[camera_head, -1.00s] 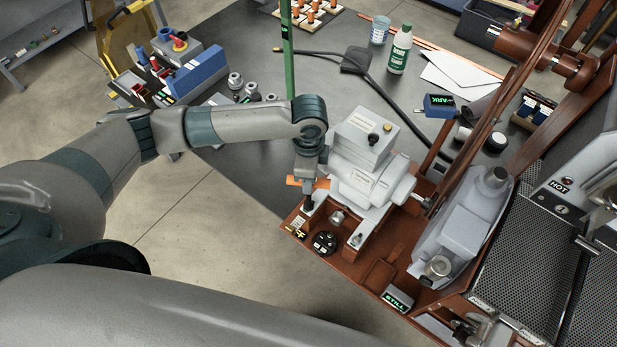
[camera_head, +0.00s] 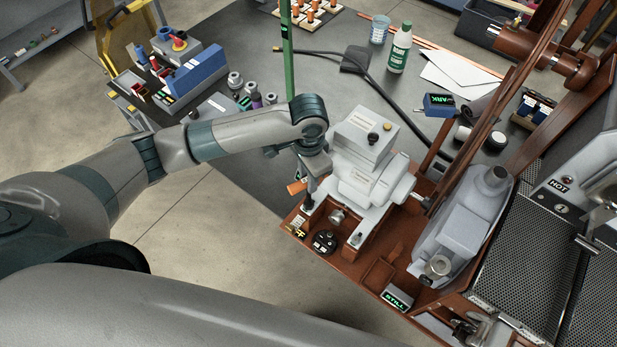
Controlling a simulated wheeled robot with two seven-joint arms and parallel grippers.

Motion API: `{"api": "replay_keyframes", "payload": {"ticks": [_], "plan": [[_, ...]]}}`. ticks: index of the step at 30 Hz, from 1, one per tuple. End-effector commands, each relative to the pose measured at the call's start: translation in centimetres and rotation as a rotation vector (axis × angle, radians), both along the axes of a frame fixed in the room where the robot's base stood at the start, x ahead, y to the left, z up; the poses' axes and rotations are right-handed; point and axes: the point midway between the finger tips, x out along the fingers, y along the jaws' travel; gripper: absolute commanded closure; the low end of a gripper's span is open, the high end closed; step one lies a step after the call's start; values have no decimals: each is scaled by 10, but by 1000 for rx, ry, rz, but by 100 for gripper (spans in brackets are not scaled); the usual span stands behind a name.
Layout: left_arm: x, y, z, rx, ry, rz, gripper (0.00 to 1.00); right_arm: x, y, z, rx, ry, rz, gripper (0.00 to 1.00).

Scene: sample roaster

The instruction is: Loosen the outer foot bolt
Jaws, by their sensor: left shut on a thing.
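A grey motor (camera_head: 372,180) with a box on top sits on the brown machine base (camera_head: 385,250). My left gripper (camera_head: 313,170) is at the motor's left side, pointing down and shut on a tool with an orange handle (camera_head: 297,187). The tool's dark lower end (camera_head: 308,203) stands over the motor's left front foot. The foot bolt there is hidden beneath it, so I cannot tell how far it is turned. Another foot bolt (camera_head: 355,239) shows at the motor's front right foot. My right gripper is not in view.
A round black dial (camera_head: 324,241) and a small display reading STILL (camera_head: 397,301) are on the base. A green post (camera_head: 287,60) rises behind my left wrist. A perforated tray marked HOT (camera_head: 530,260) is at right. A black cable (camera_head: 395,105) crosses the table.

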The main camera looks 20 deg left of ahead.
Motion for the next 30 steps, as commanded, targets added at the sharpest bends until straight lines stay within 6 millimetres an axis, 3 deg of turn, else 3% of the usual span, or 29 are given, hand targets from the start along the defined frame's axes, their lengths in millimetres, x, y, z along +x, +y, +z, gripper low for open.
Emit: {"api": "replay_keyframes", "payload": {"ticks": [30], "plan": [[-1,-3,0,-3,4,1192,100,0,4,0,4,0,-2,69]]}}
